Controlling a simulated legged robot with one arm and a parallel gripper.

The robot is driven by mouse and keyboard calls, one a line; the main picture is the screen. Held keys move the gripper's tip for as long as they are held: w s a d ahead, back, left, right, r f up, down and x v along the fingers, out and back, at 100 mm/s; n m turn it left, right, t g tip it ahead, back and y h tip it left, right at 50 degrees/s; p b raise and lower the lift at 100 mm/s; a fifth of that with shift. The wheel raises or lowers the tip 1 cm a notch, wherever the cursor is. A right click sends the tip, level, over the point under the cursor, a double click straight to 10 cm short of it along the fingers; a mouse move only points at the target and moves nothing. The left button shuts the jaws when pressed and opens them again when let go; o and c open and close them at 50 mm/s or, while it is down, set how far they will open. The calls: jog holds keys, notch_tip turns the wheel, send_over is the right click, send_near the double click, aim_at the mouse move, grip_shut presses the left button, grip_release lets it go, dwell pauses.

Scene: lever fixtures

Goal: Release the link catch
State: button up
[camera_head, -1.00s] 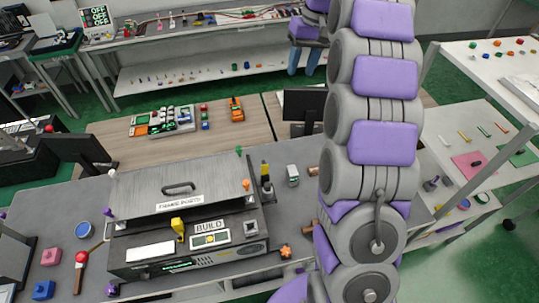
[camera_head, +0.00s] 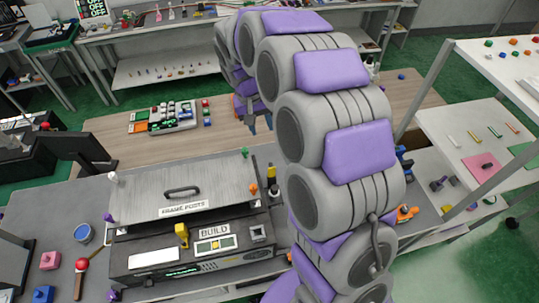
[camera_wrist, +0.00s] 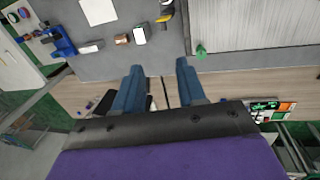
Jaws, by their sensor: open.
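A grey fixture (camera_head: 124,257) stands on the bench at the front, with a flat lid plate (camera_head: 145,193) marked "FRAME POSTS" and a handle (camera_head: 182,191). A yellow lever-like part (camera_head: 182,233) stands on its front beside a "BUILD" label (camera_head: 214,229). I cannot tell which part is the link catch. My gripper (camera_wrist: 158,82) is open and empty, its two blue fingers apart in the wrist view. In the head view it is behind the fixture, partly hidden by my arm. The plate also shows at the wrist view's top right (camera_wrist: 245,25).
A black-and-yellow post (camera_head: 271,180) and an orange peg (camera_head: 253,189) stand at the plate's right edge. A green peg (camera_head: 245,153) is at its far corner. A monitor (camera_head: 80,147) stands at left. The wooden table (camera_head: 105,133) behind is partly clear.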

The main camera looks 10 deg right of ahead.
jog(key=a+f, duration=0.1)
jog(key=a, duration=0.1)
jog(key=p, duration=0.1)
send_over(270, 163)
jog(key=a, duration=0.1)
notch_tip(270, 163, down, 8)
jog(key=shift+s+d+f+p, duration=0.1)
jog(key=shift+d+f+p, duration=0.15)
jog(key=shift+f, duration=1.25)
jog(key=shift+d+f+p, duration=0.2)
jog(key=shift+f, duration=1.3)
jog(key=shift+s+d+f+p, duration=0.1)
jog(key=shift+d+f+p, duration=0.15)
jog(key=shift+f, duration=1.25)
jog(key=shift+a, duration=0.6)
jog(key=c, duration=0.6)
jog(key=shift+c, duration=0.5)
jog(key=shift+d, duration=0.3)
grip_shut()
jog(key=shift+w+a, duration=0.1)
